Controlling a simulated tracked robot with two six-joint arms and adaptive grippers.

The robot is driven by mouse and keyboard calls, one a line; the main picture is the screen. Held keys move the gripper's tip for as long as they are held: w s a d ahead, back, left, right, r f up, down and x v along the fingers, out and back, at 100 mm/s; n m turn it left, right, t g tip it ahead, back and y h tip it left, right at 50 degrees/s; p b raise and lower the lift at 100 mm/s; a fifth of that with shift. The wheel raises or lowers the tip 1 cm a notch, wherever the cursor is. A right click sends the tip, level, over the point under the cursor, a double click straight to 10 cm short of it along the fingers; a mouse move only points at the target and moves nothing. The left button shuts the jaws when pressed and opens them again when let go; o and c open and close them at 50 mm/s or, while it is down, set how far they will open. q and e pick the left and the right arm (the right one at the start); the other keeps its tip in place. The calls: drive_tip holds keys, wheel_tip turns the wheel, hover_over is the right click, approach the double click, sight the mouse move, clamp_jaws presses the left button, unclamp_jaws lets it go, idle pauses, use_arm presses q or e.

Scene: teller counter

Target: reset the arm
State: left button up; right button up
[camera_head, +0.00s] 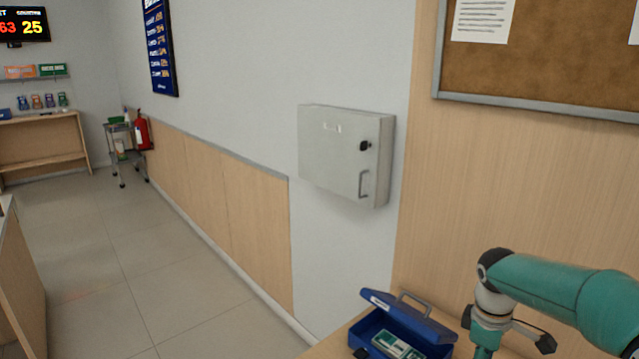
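My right arm comes in from the right edge as a teal link that bends down at a grey joint. Dark parts stick out on both sides of its lower end, near the bottom edge; the wrist and fingertips cannot be made out clearly. My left arm and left gripper are not in view. Below and left of my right arm, an open blue cash box (405,318) stands on a wooden counter (335,343). Its lid is raised with a handle on top, and green-and-white items (396,345) lie inside.
A grey wall cabinet (335,150), shut, hangs above the counter. A cork board (555,60) is on the right wall. A red fire extinguisher (142,132) and a small trolley (119,150) stand far left. The tiled floor (140,260) between is clear.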

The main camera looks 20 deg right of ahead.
drive_tip(key=s+a+f+n+g+y, duration=0.2)
drive_tip(key=a+f+n+g+y, duration=0.1)
drive_tip(key=a+f, duration=1.65)
drive_tip(key=s+a+f+m+y, duration=0.1)
drive_tip(key=s+a+f+m, duration=0.2)
drive_tip(key=s+a+f, duration=0.2)
drive_tip(key=s+a+f+m+y, duration=0.1)
drive_tip(key=s+a+f+m, duration=0.2)
drive_tip(key=a, duration=0.9)
drive_tip(key=s+f, duration=0.2)
drive_tip(key=s, duration=0.1)
drive_tip(key=shift+s+a+f+t+y, duration=0.2)
drive_tip(key=shift+s+f+t+y, duration=0.1)
drive_tip(key=shift+s+f+t, duration=0.1)
drive_tip(key=w+m+t, duration=0.2)
drive_tip(key=w+m, duration=0.1)
drive_tip(key=shift+w+d+f+m+t, duration=0.15)
drive_tip(key=shift+w+d+m+t, duration=0.2)
drive_tip(key=shift+m+t, duration=0.05)
drive_tip(key=shift+c, duration=1.3)
drive_tip(key=shift+w+m, duration=0.3)
clamp_jaws()
